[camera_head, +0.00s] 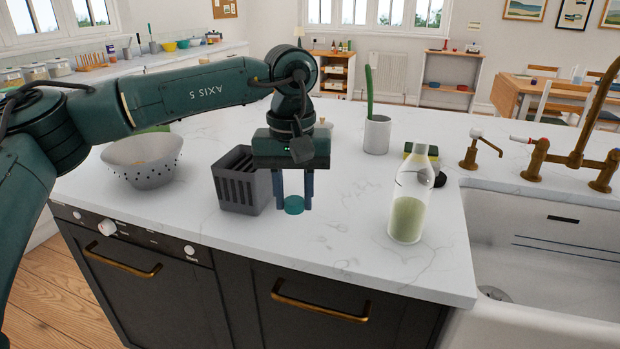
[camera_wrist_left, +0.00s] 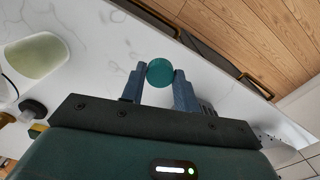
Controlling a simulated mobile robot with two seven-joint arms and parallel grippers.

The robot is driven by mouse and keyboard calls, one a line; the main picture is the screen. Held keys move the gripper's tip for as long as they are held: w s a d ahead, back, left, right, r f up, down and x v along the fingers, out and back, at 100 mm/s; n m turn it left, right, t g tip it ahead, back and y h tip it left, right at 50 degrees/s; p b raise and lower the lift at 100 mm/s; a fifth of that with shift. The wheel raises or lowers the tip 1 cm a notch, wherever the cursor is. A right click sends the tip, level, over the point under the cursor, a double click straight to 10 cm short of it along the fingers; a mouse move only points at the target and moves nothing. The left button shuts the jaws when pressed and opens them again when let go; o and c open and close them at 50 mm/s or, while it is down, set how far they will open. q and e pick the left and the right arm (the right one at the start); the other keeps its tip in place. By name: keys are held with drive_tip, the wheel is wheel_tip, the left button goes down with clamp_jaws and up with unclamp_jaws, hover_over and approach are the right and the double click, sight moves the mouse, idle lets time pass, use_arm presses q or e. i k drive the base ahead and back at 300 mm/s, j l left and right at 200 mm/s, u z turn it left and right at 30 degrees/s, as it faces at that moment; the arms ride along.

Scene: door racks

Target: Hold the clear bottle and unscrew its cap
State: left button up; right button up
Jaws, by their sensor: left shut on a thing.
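The clear bottle (camera_head: 406,215) stands upright on the white countertop, left of the sink, with pale green contents in its lower part. No cap shows on its neck. My left gripper (camera_head: 294,200) is shut on a teal round cap (camera_head: 294,209), left of the bottle and apart from it. In the left wrist view the cap (camera_wrist_left: 160,72) sits between the two fingertips (camera_wrist_left: 159,80); the bottle's pale green body (camera_wrist_left: 36,56) shows at the upper left. My right gripper is not in view.
A dark slotted caddy (camera_head: 240,183) stands just left of my left gripper. A grey colander (camera_head: 142,165) is farther left. A cup (camera_head: 377,136) with a green item, a sponge (camera_head: 421,155) and a brass tap (camera_head: 570,150) stand behind. Counter between gripper and bottle is clear.

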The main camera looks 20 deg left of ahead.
sight(416, 177)
drive_tip(key=k, duration=0.5)
drive_tip(key=k+z, duration=0.15)
drive_tip(key=z, duration=1)
drive_tip(key=j+z, duration=0.2)
drive_tip(key=j, duration=2.75)
drive_tip(key=i, duration=0.05)
